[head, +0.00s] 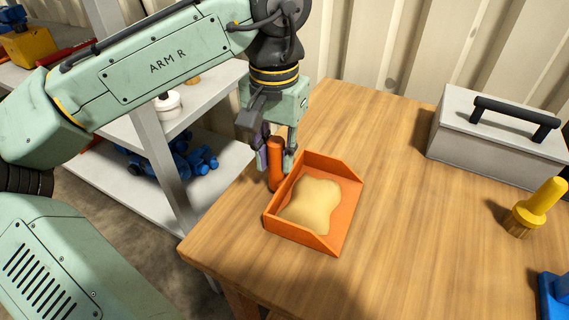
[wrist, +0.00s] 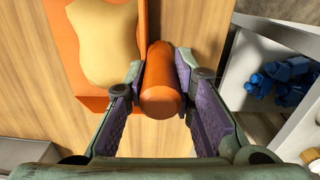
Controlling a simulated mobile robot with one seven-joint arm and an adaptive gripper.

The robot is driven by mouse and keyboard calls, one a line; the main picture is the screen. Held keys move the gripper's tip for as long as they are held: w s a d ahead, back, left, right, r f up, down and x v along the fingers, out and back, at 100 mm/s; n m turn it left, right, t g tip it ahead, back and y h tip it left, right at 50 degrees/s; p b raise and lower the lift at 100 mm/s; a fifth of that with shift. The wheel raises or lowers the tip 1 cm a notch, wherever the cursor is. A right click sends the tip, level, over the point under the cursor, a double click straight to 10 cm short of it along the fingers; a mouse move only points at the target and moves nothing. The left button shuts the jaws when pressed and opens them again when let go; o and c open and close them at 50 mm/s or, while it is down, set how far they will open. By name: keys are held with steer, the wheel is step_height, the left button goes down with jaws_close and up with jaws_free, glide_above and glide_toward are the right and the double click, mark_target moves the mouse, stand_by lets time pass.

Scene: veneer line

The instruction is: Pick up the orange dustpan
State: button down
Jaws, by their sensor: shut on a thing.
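The orange dustpan (head: 346,219) rests on the wooden table near its left edge, with a flat tan heap (head: 312,206) lying in its pan. Its upright-looking orange handle (head: 275,163) is at the pan's left side. My gripper (head: 277,158) is around the handle with a finger on each side, shut on it. In the wrist view the handle (wrist: 161,88) lies between the two purple-padded fingers of my gripper (wrist: 163,85), and part of the pan (wrist: 66,45) shows at the upper left.
A grey toolbox (head: 490,142) with a black handle stands at the back right of the table (head: 400,180). A yellow brush-like tool (head: 535,207) and a blue object (head: 555,298) are at the right. Shelving (head: 150,130) with blue items (head: 190,160) is at the left.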

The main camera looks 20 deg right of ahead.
mark_target(278, 142)
steer(key=shift+r, duration=0.65)
steer(key=shift+s+d+r+b, duration=0.15)
steer(key=shift+r+b, duration=0.1)
steer(key=shift+r, duration=0.25)
steer(key=shift+s+a+r+b, duration=0.1)
steer(key=shift+s+r+b, duration=0.1)
steer(key=shift+r, duration=0.3)
steer(key=s+d+b, duration=0.1)
steer(key=s+d, duration=0.1)
steer(key=s, duration=0.5)
steer(key=s+d+r+b, duration=0.1)
steer(key=s, duration=0.7)
steer(key=shift+d+r+b, duration=0.25)
steer(key=shift+d+b, duration=0.05)
steer(key=shift+d, duration=0.05)
steer(key=shift+w, duration=0.1)
